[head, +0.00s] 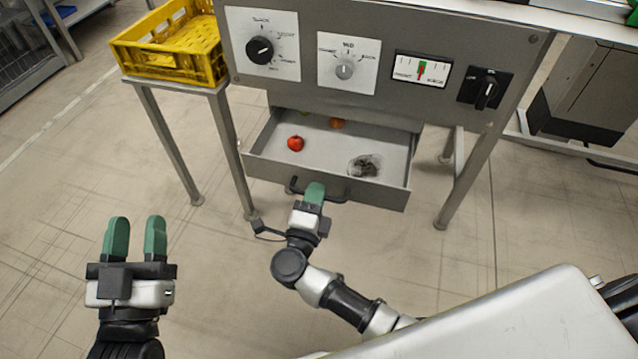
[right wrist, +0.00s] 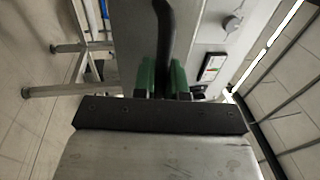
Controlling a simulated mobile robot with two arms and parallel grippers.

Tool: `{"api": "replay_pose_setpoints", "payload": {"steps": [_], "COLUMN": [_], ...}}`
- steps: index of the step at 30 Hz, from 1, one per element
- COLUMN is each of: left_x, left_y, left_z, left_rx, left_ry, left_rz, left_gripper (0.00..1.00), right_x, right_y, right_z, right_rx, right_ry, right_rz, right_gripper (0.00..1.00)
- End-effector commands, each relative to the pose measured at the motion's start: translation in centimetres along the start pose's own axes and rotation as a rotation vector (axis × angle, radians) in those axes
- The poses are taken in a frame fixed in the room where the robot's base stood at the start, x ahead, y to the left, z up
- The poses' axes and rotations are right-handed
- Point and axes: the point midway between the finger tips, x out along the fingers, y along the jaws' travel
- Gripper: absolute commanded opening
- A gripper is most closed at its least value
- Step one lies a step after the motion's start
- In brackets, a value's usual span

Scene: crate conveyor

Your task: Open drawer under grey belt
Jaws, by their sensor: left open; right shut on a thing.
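The grey drawer (head: 340,184) under the control panel is pulled out, and its inside shows in the head view. A red round thing (head: 296,143), an orange thing (head: 337,123) and a dark, clear-wrapped thing (head: 365,165) lie in it; a green bit shows at the back. My right gripper (head: 314,192) is at the drawer front, shut on the dark bar handle (head: 335,197). In the right wrist view the handle (right wrist: 165,40) runs between the green fingers. My left gripper (head: 135,238) is open and empty over the floor, left of the drawer and apart from it.
The grey control panel (head: 400,95) with knobs, a gauge and a black switch stands above the drawer. A yellow crate (head: 170,62) sits on a stand at the left. Grey legs (head: 452,180) flank the drawer. The floor in front is clear.

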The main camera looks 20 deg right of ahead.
Motion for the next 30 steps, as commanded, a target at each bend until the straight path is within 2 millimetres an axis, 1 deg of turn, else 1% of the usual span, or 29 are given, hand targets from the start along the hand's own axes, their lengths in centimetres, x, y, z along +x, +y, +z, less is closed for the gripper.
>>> {"api": "replay_pose_setpoints", "payload": {"steps": [1,5,6,9,12,15,17,26,27,29,30], "left_x": [0.0,-0.5,-0.7,-1.3,-1.7,-1.9,-2.0,-2.0,-2.0,-2.0,-2.0], "left_y": [-0.1,-0.5,-0.6,-0.8,-0.9,-1.0,-1.0,-1.0,-1.0,-1.0,-1.0], "left_z": [0.4,2.3,2.9,4.1,4.8,5.1,5.2,5.3,5.3,5.3,5.3], "left_rx": [0.002,0.007,0.008,0.01,0.011,0.011,0.012,0.012,0.012,0.012,0.011], "left_ry": [-0.059,-0.221,-0.271,-0.368,-0.422,-0.45,-0.458,-0.459,-0.459,-0.459,-0.459], "left_rz": [-0.003,-0.012,-0.015,-0.02,-0.023,-0.025,-0.025,-0.025,-0.025,-0.025,-0.025], "left_gripper": [0.43,0.43,0.43,0.43,0.43,0.43,0.43,0.43,0.43,0.43,0.43], "right_x": [-1.4,-4.5,-5.6,-8.3,-10.3,-11.4,-11.7,-11.7,-11.7,-11.7,-11.7], "right_y": [-0.2,-0.7,-0.9,-1.4,-1.7,-1.9,-2.0,-2.0,-2.0,-2.0,-2.0], "right_z": [0.0,0.0,0.0,0.0,0.0,0.0,0.0,0.0,0.0,0.0,0.0], "right_rx": [0.0,-0.001,-0.001,-0.001,-0.001,-0.002,-0.002,-0.002,-0.002,-0.001,-0.001], "right_ry": [-0.002,-0.002,-0.003,-0.002,-0.003,-0.003,-0.003,-0.004,-0.004,-0.004,-0.003], "right_rz": [0.013,0.016,0.016,0.016,0.013,0.01,0.009,0.007,0.007,0.006,0.006], "right_gripper": [0.0,0.0,0.0,0.0,0.0,0.0,0.0,0.0,0.18,0.28,0.34]}}
